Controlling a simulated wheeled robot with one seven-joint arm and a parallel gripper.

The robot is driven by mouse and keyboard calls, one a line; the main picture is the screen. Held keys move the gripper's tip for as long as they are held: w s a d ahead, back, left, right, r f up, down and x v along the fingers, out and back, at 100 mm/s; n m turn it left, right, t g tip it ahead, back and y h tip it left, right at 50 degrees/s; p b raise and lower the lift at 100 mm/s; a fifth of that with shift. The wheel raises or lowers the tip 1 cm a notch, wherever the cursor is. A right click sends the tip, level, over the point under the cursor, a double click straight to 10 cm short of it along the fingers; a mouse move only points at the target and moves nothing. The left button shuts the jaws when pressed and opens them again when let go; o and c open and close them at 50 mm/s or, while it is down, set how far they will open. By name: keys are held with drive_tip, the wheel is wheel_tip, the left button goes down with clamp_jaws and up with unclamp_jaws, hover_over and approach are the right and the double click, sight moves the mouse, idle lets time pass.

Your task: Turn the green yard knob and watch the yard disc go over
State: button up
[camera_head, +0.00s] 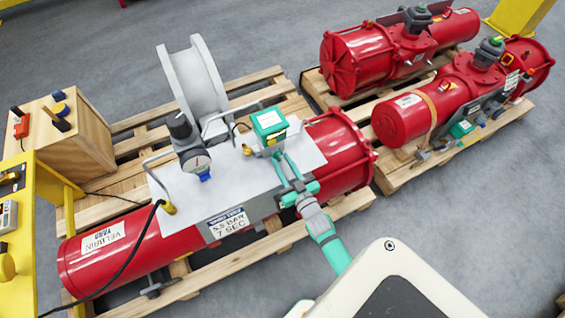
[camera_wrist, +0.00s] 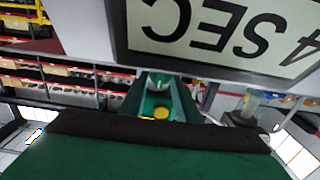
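My teal gripper (camera_head: 284,157) reaches over the near edge of the front red actuator (camera_head: 110,262), just below a green box with a white label (camera_head: 269,122). In the wrist view the two green fingers (camera_wrist: 163,82) stand apart, with a yellow round spot (camera_wrist: 161,112) between them lower down. I see no object clearly held. I cannot pick out the yard knob or the yard disc with certainty. A lettered plate (camera_head: 227,222) is on the actuator's near side; it fills the top of the wrist view (camera_wrist: 218,30), upside down.
A black-topped regulator with a gauge (camera_head: 196,163), bent grey handles and a white reel (camera_head: 195,80) stand near the green box. A wooden box with knobs (camera_head: 85,130) and a yellow stand (camera_head: 45,200) are left. Two more red actuators (camera_head: 400,122) (camera_head: 350,60) lie on pallets right.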

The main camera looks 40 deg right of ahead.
drive_tip(key=v, duration=0.9)
drive_tip(key=shift+s, duration=0.35)
drive_tip(key=shift+s+a, duration=0.25)
drive_tip(key=shift+s, duration=0.15)
drive_tip(key=shift+s+a, duration=0.2)
drive_tip(key=shift+a, duration=0.05)
drive_tip(key=s+a+r+n+y, duration=0.1)
drive_tip(key=s+a+r, duration=0.2)
drive_tip(key=a, duration=0.8)
drive_tip(key=s+a+r+n+g+y, duration=0.1)
drive_tip(key=s+a+r, duration=0.3)
drive_tip(key=a, duration=0.7)
drive_tip(key=s+a+r+n+y, duration=0.1)
drive_tip(key=s+a+r+y, duration=0.2)
drive_tip(key=s+a, duration=0.4)
drive_tip(key=a+r, duration=0.1)
drive_tip(key=a, duration=0.2)
drive_tip(key=shift+s+a+g, duration=0.25)
drive_tip(key=shift+a+g, duration=0.15)
